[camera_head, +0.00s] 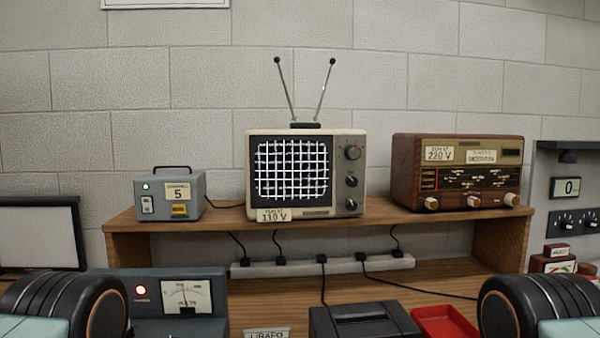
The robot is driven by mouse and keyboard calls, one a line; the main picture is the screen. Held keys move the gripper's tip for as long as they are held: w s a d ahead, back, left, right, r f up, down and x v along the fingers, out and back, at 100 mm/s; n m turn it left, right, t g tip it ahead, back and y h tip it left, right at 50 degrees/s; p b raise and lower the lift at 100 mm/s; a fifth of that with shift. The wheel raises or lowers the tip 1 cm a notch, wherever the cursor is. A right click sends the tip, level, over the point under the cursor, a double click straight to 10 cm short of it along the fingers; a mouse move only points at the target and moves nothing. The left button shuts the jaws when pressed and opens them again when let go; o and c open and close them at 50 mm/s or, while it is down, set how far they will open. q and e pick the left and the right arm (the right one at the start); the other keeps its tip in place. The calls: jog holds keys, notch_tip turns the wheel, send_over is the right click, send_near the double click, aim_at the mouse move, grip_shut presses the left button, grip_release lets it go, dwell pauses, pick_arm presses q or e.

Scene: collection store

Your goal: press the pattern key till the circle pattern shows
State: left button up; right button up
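The television (306,175) stands on the wooden shelf, with two antenna rods on top. Its screen (291,171) is lit and shows a white grid on black, not a circle. A grey box (170,194) with a handle stands left of it, with a lit green lamp, a label reading "CHANNEL 5", a pale switch (147,205) and a yellow label or key (180,209) whose wording is too small to read. I cannot tell for sure which part is the pattern key. Only dark round links of my arms show at the bottom corners; neither gripper is in view.
A brown radio (456,172) stands right of the television on the shelf (224,218). Below are a white power strip (290,269) with cords, a meter box (182,298) with a red lamp, a black device (363,320) and a red tray (443,323).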

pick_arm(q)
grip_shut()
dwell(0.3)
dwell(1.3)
